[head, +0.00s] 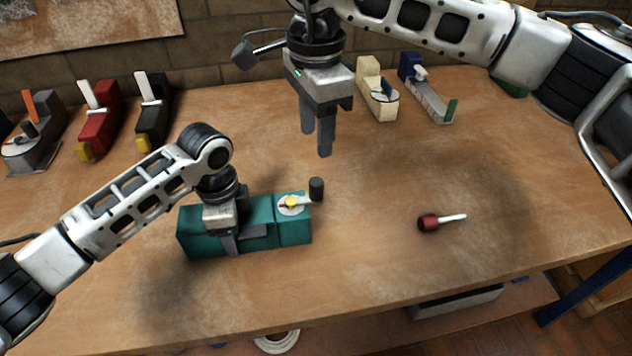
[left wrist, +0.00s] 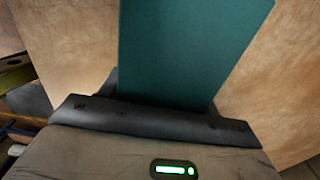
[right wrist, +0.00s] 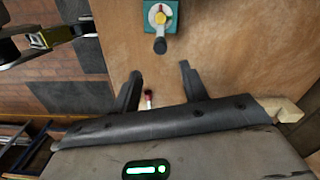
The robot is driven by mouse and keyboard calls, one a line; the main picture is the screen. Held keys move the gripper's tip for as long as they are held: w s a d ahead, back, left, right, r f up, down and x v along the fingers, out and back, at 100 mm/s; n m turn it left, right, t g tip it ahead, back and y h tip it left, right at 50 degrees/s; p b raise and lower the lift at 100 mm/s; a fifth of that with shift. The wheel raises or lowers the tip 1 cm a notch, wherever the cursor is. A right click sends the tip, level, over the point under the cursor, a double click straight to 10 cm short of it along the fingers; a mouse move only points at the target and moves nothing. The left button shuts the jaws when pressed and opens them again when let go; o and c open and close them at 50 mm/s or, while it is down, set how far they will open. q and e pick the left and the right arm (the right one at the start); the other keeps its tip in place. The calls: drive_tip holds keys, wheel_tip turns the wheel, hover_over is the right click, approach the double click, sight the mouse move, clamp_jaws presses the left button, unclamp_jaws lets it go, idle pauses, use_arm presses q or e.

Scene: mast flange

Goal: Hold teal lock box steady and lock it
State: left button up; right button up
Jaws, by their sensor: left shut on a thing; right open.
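The teal lock box (head: 260,212) lies on the bench left of centre. A round dial with a yellow centre (head: 291,202) sits on its right end, with a lever ending in a dark knob (head: 316,188). My left gripper (head: 231,243) is shut on the box's left part; the teal body (left wrist: 190,50) fills the middle of the left wrist view. My right gripper (head: 317,142) is open and empty, above the bench behind the box. In the right wrist view, the dial end (right wrist: 160,14) and knob (right wrist: 160,45) lie beyond the open fingers (right wrist: 160,85).
A dark red-handled tool (head: 430,222) lies on the bench (head: 380,270) to the right. Along the back stand grey, red (head: 100,118) and black (head: 152,112) devices, plus cream (head: 376,88) and blue (head: 425,88) ones. The bench's middle right is mostly clear.

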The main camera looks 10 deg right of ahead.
sight(316, 181)
wheel_tip(316, 181, down, 12)
drive_tip(key=n, duration=1)
drive_tip(key=shift+r+n, duration=0.15)
drive_tip(key=shift+n, duration=0.15)
clamp_jaws()
